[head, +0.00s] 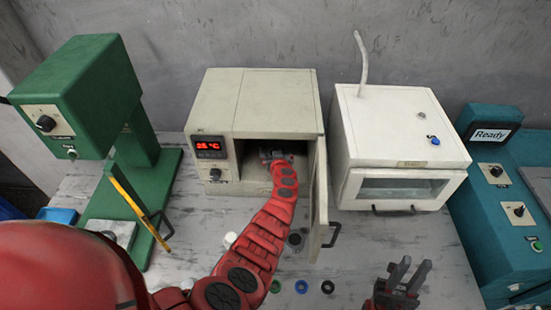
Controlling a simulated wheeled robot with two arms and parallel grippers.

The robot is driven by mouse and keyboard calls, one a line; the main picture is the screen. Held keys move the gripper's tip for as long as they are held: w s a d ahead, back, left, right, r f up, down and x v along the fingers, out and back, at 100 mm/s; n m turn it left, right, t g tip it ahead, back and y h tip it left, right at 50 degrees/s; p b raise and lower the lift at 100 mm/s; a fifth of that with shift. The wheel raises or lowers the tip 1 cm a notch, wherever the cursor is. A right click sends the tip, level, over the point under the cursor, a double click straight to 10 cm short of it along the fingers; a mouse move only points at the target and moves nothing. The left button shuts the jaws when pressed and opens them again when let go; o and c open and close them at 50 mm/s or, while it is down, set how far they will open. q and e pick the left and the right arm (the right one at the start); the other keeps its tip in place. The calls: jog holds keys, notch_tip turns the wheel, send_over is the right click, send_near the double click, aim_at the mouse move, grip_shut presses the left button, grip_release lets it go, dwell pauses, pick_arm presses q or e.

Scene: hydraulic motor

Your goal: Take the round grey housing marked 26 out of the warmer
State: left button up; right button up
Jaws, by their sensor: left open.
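The beige warmer (225,105) stands at the back centre, its door (319,195) swung open to the right. Its red display reads a temperature in °C. My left arm reaches from the lower left into the chamber. My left gripper (274,156) is inside the opening, small and dark, with its jaws open. The round grey housing marked 26 cannot be made out; the gripper and wrist cover much of the chamber. My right gripper (412,266) is at the lower right, above the bench, with its fingers apart and nothing between them.
A white box oven (395,130) stands right of the warmer, and a teal machine (500,200) at far right. A green press (85,90) with a yellow lever (140,210) stands at left. Several small rings, including a blue one (301,286), lie on the bench in front.

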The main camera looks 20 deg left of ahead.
pick_arm(q)
jog(key=shift+c, duration=0.9)
grip_shut()
jog(key=shift+r, duration=0.2)
